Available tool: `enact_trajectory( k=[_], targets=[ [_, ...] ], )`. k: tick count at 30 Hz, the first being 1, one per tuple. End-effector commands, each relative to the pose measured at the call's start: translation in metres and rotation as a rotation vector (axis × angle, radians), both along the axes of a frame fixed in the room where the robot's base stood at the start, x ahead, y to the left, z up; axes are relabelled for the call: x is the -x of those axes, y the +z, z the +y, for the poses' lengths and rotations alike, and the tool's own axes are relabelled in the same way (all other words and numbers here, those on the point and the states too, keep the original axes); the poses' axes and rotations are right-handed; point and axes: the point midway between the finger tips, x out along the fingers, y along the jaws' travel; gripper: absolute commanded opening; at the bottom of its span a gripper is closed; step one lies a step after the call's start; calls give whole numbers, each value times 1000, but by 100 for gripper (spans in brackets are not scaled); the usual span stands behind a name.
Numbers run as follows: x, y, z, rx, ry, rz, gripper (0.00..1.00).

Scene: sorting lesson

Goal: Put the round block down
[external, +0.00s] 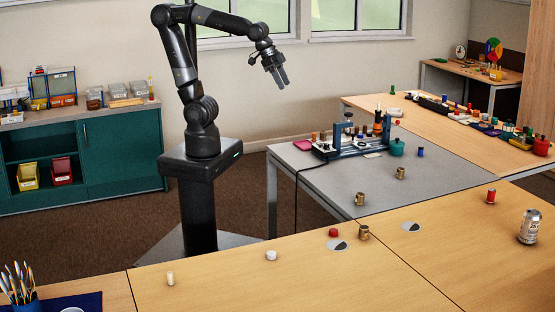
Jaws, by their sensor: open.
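My gripper (281,79) is raised high above the floor and points down to the right, well away from the tables. Its jaws are open, and I see nothing held in them. A small red round block (333,232) sits on the wooden table (215,290), just behind a flat grey-and-white disc (337,245). A small white round piece (271,255) stands farther left on the same table. I cannot tell which of these is the round block of the task.
A pale peg (170,278), a brass cylinder (363,233) and a can (529,226) stand on the front tables. A grey table (340,190) behind carries a blue-framed rack (350,145) and a teal pot (397,147). Bare wood lies between the front pieces.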

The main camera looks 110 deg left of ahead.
Motion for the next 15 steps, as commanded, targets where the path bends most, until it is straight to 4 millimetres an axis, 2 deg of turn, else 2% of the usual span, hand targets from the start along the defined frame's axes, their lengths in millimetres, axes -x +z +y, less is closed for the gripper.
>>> enact_trajectory(
  k=[1,6,10,15],
  targets=[
    [21,-2,-5,4,-11,-8,51],
    [72,-17,-14,17,-40,-17,51],
    [95,-27,-18,25,-54,-20,51],
    [106,-32,-20,29,-63,-21,51]
  ],
)
